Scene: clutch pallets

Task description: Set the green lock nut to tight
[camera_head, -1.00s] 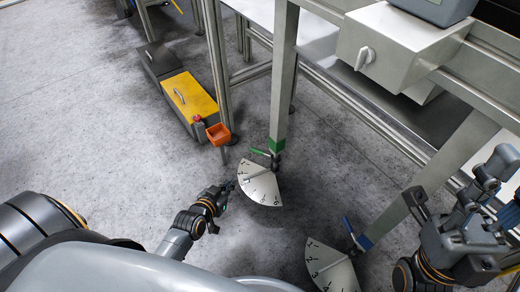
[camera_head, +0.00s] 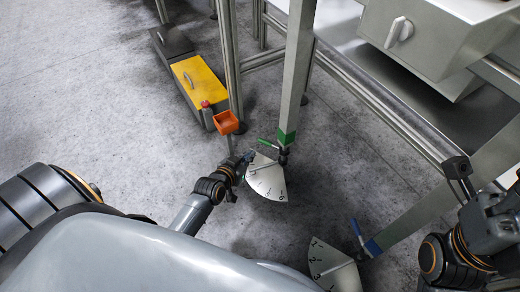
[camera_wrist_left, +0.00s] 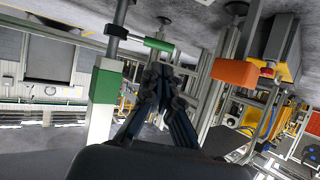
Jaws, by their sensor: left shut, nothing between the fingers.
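The green lock nut shows as a small green lever (camera_head: 268,143) beside the foot of a grey post with a green band (camera_head: 287,138), above a white numbered dial (camera_head: 266,180). In the left wrist view the green lever (camera_wrist_left: 158,45) sticks out sideways from its dark pivot, with the green band (camera_wrist_left: 105,85) at left. My left gripper (camera_head: 249,155) is shut and empty, at the dial's left edge, near the lever's free end. Its fingertips (camera_wrist_left: 163,72) show close to the lever; contact cannot be told. My right gripper (camera_head: 458,167) is partly visible at the right.
A blue lever (camera_head: 357,229) and a second dial (camera_head: 335,268) stand at a blue-banded post to the right. The floor at left is clear.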

